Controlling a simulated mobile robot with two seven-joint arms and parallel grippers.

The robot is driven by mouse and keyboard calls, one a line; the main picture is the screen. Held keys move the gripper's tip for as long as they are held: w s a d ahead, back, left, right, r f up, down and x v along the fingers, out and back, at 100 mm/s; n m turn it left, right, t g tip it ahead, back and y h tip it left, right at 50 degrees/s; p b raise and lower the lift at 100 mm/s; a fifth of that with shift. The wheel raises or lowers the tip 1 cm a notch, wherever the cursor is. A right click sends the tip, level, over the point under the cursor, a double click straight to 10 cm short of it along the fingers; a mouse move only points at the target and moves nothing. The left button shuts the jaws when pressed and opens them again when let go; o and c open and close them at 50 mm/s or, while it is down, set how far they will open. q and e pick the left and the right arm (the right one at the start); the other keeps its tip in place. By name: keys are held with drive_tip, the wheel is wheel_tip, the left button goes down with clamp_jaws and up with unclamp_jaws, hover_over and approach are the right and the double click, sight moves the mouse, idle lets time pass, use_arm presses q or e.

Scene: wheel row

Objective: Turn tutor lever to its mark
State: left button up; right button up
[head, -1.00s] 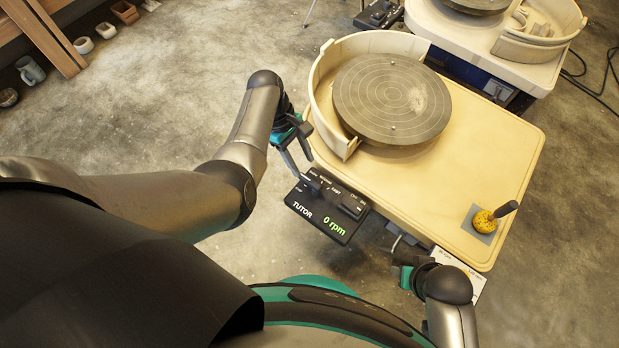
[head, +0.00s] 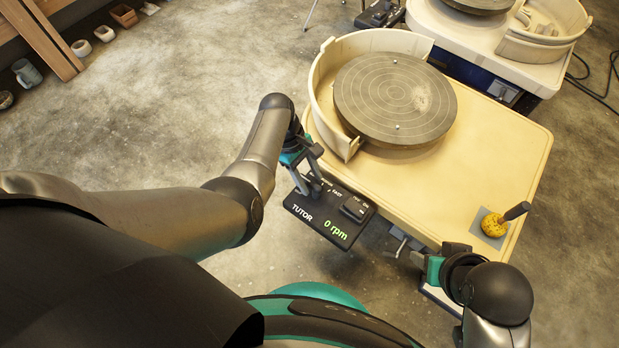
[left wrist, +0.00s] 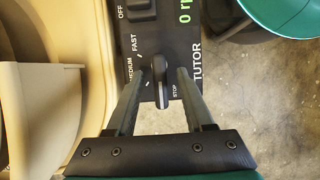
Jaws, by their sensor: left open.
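The TUTOR control panel (head: 313,232) is a black box at the wheel table's near left corner; its green display reads 0 rpm. In the left wrist view, the tutor lever (left wrist: 160,82) is a small dark grey lever among the STOP, MEDIUM and FAST marks, with one end close to STOP. My left gripper (head: 305,190) is open over the panel. In the left wrist view its fingers (left wrist: 164,76) stand on either side of the lever, with gaps showing. In the head view the fingers hide the lever. My right gripper (head: 410,252) is near the table's front edge; its jaws are unclear.
The cream wheel table (head: 470,150) carries a round grey wheel head (head: 395,98) inside a splash pan (head: 322,85). A yellow sponge (head: 493,226) with a dark-handled tool lies at the right corner. An OFF switch (head: 355,209) sits beside the lever.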

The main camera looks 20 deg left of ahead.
use_arm(q)
clamp_jaws()
idle(0.5)
